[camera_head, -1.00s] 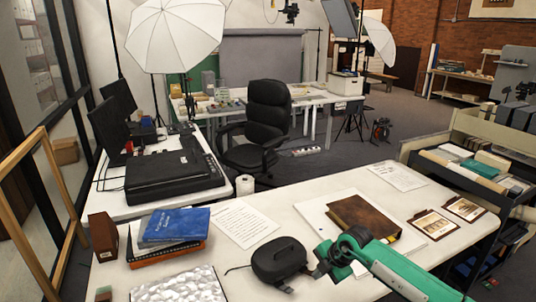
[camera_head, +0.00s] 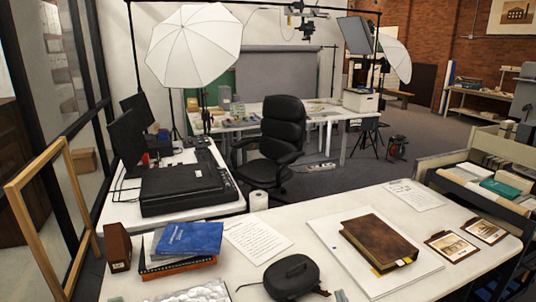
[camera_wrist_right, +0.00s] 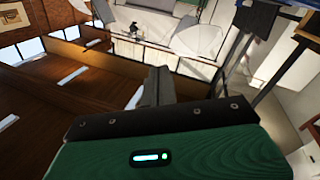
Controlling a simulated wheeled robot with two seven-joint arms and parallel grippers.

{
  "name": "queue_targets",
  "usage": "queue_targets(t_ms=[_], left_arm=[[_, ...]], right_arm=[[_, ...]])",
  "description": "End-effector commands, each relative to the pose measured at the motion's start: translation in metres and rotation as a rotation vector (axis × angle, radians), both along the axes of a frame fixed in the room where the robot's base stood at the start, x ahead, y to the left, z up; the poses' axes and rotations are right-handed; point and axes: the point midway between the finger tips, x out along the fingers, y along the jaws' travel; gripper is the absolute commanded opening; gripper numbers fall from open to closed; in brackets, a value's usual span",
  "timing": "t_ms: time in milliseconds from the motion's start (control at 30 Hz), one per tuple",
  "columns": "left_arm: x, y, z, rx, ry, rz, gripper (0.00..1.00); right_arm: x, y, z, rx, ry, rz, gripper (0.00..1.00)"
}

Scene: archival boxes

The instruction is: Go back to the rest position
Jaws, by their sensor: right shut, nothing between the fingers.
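My right gripper shows in the right wrist view (camera_wrist_right: 158,88) as grey fingers above a green body. The fingers are closed together with nothing between them. In the head view only a small grey tip of it (camera_head: 341,296) shows at the bottom edge, just right of a black case (camera_head: 291,277); whether they touch cannot be told. My left gripper is not in view.
The white table (camera_head: 300,228) carries a brown book (camera_head: 378,241) on a white board, blue and black books (camera_head: 188,240), papers and framed pictures (camera_head: 452,247). A black chair (camera_head: 284,130), a scanner (camera_head: 186,186) and a wooden frame (camera_head: 30,215) stand around it.

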Motion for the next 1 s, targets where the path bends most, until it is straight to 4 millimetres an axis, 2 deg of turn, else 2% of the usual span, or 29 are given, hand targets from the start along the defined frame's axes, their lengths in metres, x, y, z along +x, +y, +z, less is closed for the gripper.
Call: queue_targets(t_ms=[33, 133, 233, 333, 500, 800, 1000], left_arm=[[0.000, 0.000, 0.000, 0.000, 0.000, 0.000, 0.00], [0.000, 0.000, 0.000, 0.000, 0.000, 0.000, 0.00], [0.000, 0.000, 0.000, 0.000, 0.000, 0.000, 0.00], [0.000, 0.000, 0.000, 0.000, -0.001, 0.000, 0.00], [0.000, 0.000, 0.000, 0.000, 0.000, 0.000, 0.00], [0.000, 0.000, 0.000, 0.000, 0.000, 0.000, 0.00], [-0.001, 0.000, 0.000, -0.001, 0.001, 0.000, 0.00]], right_arm=[[-0.015, -0.015, -0.018, 0.033, 0.095, -0.064, 0.00], [-0.047, -0.040, -0.053, 0.074, 0.300, -0.169, 0.00], [-0.088, -0.057, -0.089, 0.100, 0.521, -0.237, 0.00], [-0.131, -0.064, -0.116, 0.114, 0.725, -0.262, 0.00], [-0.192, -0.065, -0.142, 0.123, 0.983, -0.246, 0.00], [-0.282, -0.057, -0.157, 0.122, 1.318, -0.146, 0.00], [-0.266, -0.055, -0.205, 0.115, 1.332, -0.147, 0.00]])
